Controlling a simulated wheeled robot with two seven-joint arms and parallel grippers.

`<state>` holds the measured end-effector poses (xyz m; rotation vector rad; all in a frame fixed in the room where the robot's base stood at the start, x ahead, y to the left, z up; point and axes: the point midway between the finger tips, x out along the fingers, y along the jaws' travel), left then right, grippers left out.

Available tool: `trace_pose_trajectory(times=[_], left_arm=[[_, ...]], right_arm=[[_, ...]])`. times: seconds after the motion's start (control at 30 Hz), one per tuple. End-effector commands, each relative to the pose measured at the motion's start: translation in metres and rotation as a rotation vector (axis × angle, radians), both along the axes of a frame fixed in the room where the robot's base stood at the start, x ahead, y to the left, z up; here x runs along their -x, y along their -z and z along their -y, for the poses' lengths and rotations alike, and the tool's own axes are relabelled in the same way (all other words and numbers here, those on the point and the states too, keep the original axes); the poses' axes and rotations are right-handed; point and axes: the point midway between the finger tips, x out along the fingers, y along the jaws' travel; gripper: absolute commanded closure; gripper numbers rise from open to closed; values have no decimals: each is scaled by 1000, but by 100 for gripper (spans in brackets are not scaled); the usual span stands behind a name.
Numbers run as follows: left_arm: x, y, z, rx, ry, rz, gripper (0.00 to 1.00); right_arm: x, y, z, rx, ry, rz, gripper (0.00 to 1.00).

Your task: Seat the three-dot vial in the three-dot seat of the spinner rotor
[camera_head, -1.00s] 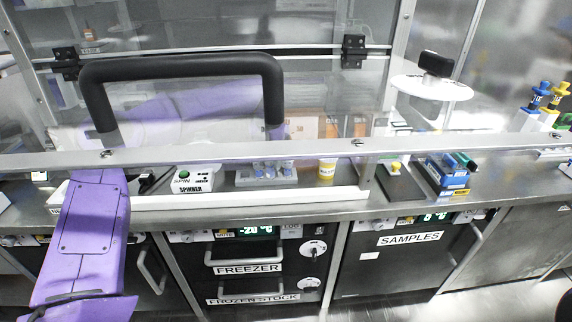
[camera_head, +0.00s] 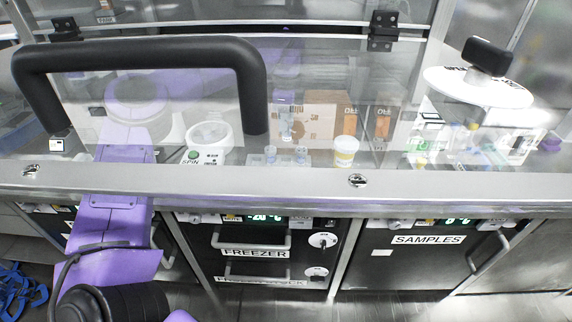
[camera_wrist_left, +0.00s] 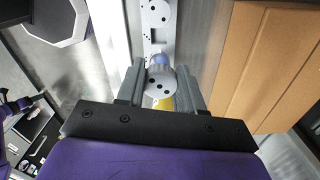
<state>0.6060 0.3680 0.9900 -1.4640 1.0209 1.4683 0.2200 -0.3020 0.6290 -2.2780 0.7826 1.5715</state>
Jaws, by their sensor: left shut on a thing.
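My left gripper (camera_head: 287,132) is behind the clear front panel, above the vial rack (camera_head: 268,160). In the left wrist view my left gripper (camera_wrist_left: 160,88) is shut on a vial (camera_wrist_left: 160,80), whose pale round cap shows black dots that look like three. The white spinner (camera_head: 208,150) with a green button stands left of the rack, with a round opening on top. The rotor seats and their dots are too small to make out. My right gripper is not in view.
A yellow-and-white jar (camera_head: 346,151) stands right of the rack. Cardboard boxes (camera_head: 322,112) stand behind; an orange-brown box (camera_wrist_left: 265,65) is close at the gripper's right. The panel's black handle (camera_head: 140,50) and metal bottom rail (camera_head: 260,181) cross in front.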

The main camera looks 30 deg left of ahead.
Motion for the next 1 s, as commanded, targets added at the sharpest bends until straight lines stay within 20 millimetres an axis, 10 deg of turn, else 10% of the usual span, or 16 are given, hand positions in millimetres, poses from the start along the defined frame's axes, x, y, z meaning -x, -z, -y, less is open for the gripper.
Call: trace_pose_trajectory(times=[0.53,1.0], left_arm=[[2,89,-1,1,0,-2,93],[1,102,-1,0,1,1,93]], right_arm=[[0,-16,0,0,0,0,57],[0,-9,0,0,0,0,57]])
